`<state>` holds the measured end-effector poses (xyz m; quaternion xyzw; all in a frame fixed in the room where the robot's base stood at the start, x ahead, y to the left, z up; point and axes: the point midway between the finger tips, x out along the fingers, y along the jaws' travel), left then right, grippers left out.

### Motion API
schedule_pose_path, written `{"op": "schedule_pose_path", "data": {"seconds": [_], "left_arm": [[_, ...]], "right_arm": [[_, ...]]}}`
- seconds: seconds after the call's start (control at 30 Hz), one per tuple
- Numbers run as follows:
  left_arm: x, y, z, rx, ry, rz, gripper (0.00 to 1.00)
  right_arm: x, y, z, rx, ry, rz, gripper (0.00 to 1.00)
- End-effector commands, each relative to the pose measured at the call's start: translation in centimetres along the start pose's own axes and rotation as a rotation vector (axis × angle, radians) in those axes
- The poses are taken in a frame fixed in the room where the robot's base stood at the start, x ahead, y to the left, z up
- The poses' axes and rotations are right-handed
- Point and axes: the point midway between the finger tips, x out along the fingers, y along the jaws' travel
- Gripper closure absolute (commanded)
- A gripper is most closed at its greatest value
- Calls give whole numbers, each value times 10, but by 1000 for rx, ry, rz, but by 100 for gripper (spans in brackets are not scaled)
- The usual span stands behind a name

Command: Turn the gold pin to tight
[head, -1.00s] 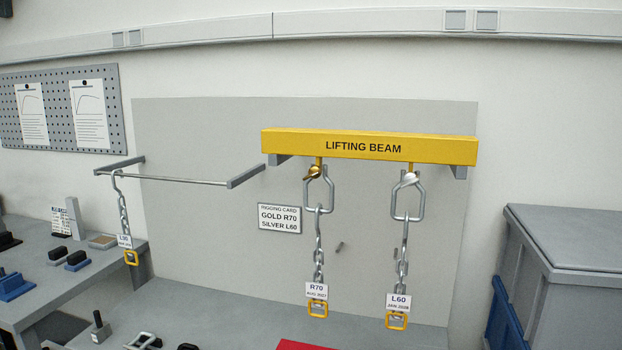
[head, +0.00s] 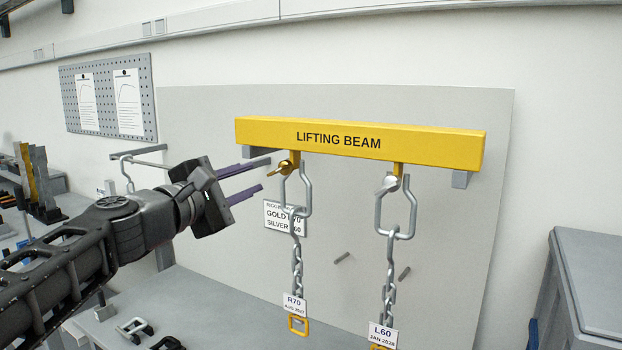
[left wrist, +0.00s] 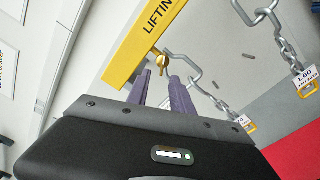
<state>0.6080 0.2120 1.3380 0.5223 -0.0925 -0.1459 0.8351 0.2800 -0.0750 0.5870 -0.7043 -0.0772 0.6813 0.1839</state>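The gold pin (head: 283,168) is at the left hanger of the yellow lifting beam (head: 360,140), at the top of the R70 chain's link (head: 306,190). It also shows in the left wrist view (left wrist: 161,60), just beyond the fingertips. My left gripper (head: 265,175) is open, its two purple fingers pointing at the pin from the left with a small gap. In the left wrist view the fingers (left wrist: 160,78) stand apart with nothing between them. The silver pin (head: 387,185) is at the right hanger with the L60 chain (head: 389,285). My right gripper is out of view.
A rigging card (head: 277,218), partly covered by the R70 link, reads gold and silver lines. A rail (head: 150,162) is behind my left arm. A grey bin (head: 590,290) stands at the right. The wall panel (head: 450,240) around the chains is mostly clear.

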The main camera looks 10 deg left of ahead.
Motion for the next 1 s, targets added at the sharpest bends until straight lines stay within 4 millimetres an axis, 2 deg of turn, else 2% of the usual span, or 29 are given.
{"op": "schedule_pose_path", "data": {"seconds": [0.1,0.37,0.53,1.0], "left_arm": [[0,-5,6,-66,-32,-17,73],[1,-6,5,-67,-28,-17,73],[8,-6,6,-66,-29,-20,73],[70,-5,7,-67,-28,-19,73]], "right_arm": [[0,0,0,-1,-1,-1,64],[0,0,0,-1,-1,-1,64],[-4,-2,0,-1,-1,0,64],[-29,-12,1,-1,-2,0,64]]}}
